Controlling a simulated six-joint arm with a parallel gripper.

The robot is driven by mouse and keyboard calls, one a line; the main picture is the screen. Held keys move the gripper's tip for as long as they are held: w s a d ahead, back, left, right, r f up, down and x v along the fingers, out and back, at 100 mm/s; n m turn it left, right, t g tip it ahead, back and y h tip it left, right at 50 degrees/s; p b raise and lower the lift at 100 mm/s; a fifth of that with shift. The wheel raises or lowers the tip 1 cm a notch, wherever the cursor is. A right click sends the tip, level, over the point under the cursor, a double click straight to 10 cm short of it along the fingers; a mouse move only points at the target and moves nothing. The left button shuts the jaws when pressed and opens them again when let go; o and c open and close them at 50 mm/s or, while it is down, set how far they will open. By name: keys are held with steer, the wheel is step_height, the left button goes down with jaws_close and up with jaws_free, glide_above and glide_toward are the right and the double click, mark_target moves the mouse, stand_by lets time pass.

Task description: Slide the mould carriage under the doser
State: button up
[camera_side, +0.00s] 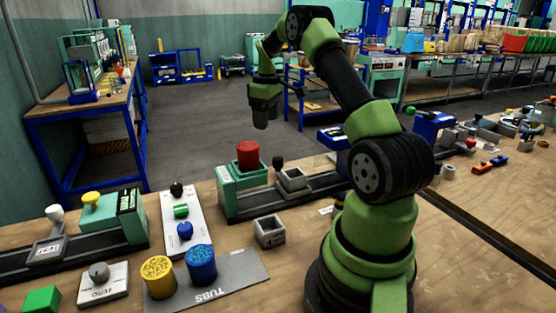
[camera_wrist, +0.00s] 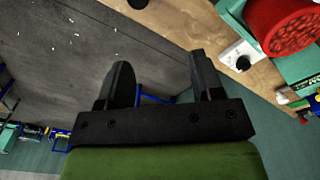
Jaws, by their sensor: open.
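The doser (camera_side: 240,194) is a teal housing with a red cylinder (camera_side: 248,154) on top, at the left end of a dark rail (camera_side: 325,188). The mould carriage (camera_side: 293,181) is a grey open box with a dark knob (camera_side: 278,162) beside it; it sits on the rail just right of the doser. My gripper (camera_side: 261,122) is open and empty, raised above and behind the doser. In the wrist view its two fingers (camera_wrist: 160,75) stand apart with nothing between them. The red cylinder (camera_wrist: 285,25) shows at top right there; the carriage is not visible in that view.
A loose grey open box (camera_side: 270,232) lies in front of the rail. A white panel with three knobs (camera_side: 188,238) stands left of the doser. Yellow (camera_side: 159,277) and blue (camera_side: 201,265) tubs stand on a grey mat (camera_side: 240,270). A blue unit (camera_side: 333,137) stands near the rail's right end.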

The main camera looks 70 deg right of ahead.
glide_above(278, 158)
steer(key=shift+g, duration=0.3)
step_height(278, 158, down, 4)
steer(key=shift+a+f, duration=0.1)
steer(key=shift+f, duration=0.1)
step_height(278, 158, down, 10)
steer(key=shift+r, duration=0.2)
steer(key=shift+c, duration=0.3)
